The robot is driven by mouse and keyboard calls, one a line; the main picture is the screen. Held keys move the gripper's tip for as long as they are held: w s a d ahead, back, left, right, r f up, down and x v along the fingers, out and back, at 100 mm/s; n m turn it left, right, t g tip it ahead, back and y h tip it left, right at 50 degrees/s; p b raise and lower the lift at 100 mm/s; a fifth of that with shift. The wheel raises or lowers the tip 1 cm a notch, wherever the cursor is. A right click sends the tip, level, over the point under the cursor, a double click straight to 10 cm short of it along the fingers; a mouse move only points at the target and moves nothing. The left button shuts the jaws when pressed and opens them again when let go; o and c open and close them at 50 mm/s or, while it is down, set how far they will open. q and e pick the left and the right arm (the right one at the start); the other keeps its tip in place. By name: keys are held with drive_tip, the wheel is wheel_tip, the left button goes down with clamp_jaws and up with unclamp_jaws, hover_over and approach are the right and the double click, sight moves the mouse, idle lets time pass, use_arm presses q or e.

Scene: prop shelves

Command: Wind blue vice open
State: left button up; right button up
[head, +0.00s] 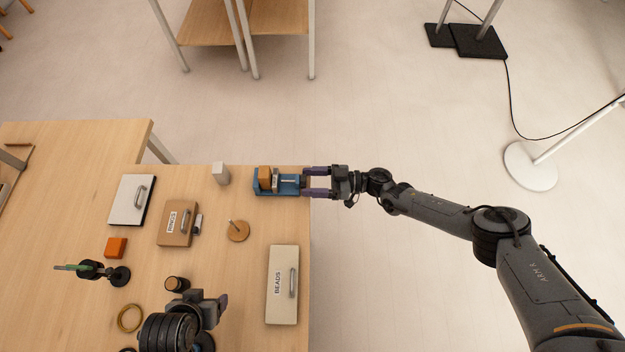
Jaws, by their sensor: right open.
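The blue vice (288,191) sits at the far right corner of the wooden table. A wooden block (265,178) stands at its left end, next to a grey jaw plate (276,179). A screw runs along the vice towards its right end. My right gripper (307,182) reaches in from the right. Its two purple fingers are open, one on the far side and one on the near side of the vice's right end; I cannot tell whether they touch it. My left gripper (218,304) is low in the view, over the near part of the table, its fingers mostly hidden.
A BEADS box (283,285) lies near the right table edge. A RINGS box (176,223), white box (131,200), round wooden piece with a peg (238,231), orange block (116,247), brass ring (130,318) and white block (221,174) stand around.

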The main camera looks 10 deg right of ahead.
use_arm(q)
drive_tip(key=shift+d, duration=0.15)
use_arm(e)
drive_tip(key=c, duration=1)
drive_tip(key=shift+c, duration=0.2)
drive_tip(key=shift+n, duration=0.4)
use_arm(q)
drive_tip(key=shift+f+b, duration=0.75)
use_arm(e)
drive_tip(key=shift+n, duration=3.1)
drive_tip(key=o, duration=1)
